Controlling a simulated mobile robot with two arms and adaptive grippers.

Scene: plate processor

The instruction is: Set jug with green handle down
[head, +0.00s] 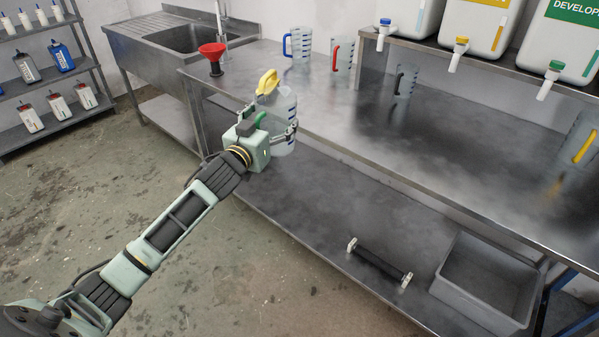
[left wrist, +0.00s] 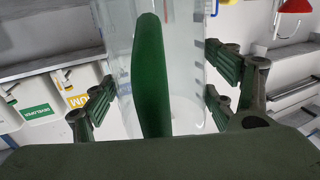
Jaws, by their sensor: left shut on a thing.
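The clear jug with the green handle (head: 284,104) is upright in my left gripper (head: 282,133), which is shut on it. In the head view the jug overlaps the bench's (head: 330,125) front edge, its lower end showing below the edge line; I cannot tell whether it touches anything. In the left wrist view the green handle (left wrist: 148,75) stands upright in the middle, with the clear jug body behind it and the fingers of my left gripper (left wrist: 160,100) on both sides. My right gripper is not in view.
A yellow handle-like piece (head: 267,81) shows just behind the held jug. A red funnel (head: 212,52) and jugs with blue (head: 298,43), red (head: 342,53) and black (head: 404,80) handles stand farther back. The bench middle is clear. Canisters (head: 485,30) stand on the raised shelf.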

